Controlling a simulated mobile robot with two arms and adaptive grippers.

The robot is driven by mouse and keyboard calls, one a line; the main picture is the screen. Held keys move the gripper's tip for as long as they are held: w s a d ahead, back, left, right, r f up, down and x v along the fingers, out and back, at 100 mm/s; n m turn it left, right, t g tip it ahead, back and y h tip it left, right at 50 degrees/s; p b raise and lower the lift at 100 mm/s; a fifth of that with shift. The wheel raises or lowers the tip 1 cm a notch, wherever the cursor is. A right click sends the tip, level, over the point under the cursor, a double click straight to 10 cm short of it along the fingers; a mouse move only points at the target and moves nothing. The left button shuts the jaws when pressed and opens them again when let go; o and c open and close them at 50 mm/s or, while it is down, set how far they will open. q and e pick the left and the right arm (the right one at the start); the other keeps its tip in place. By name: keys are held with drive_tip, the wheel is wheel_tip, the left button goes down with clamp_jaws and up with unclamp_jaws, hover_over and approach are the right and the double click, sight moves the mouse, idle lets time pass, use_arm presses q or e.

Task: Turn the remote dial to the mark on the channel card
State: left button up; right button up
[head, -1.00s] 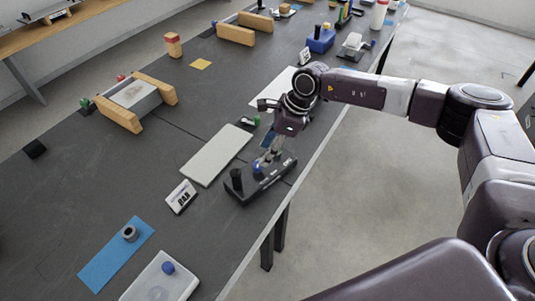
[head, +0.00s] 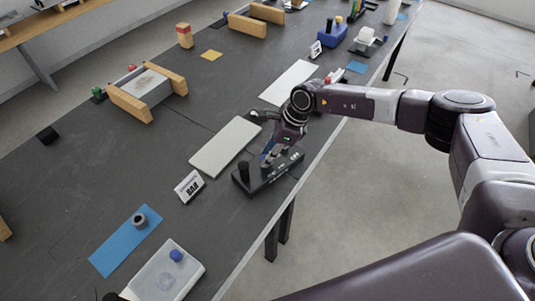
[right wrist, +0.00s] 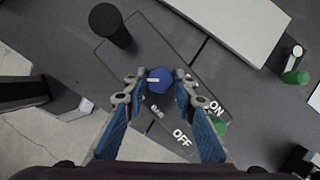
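The remote (head: 270,175) is a dark flat box near the table's front edge, with a black upright knob (right wrist: 110,24) at one end. Its blue dial (right wrist: 158,80) carries a white pointer mark and shows in the right wrist view. My right gripper (right wrist: 159,82) points down over the remote, one fingertip on each side of the dial, apparently closed against it. In the head view the right gripper (head: 270,156) largely hides the dial. The white channel card (head: 188,187) stands left of the remote with dark lettering too small to read surely. My left gripper is not in view.
A pale grey slab (head: 225,147) lies just behind the remote. The remote has ON and OFF lettering and a green part (right wrist: 220,123) close to my right finger. A blue mat with a grey ring (head: 139,220) and a pale tray (head: 165,272) lie at front left.

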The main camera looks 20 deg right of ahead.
drive_tip(key=shift+c, duration=1.4)
drive_tip(key=shift+a+r+m+t+p, duration=0.1)
drive_tip(key=shift+m+t+p, duration=0.2)
drive_tip(key=shift+m+p, duration=0.35)
drive_tip(key=shift+m+t+p, duration=0.3)
drive_tip(key=shift+m+p, duration=0.1)
drive_tip(key=shift+m, duration=0.45)
drive_tip(key=shift+s+a+m+h, duration=0.1)
drive_tip(key=shift+m+h, duration=0.3)
drive_tip(key=shift+m, duration=0.5)
drive_tip(key=shift+m+t, duration=0.5)
drive_tip(key=shift+m, duration=0.3)
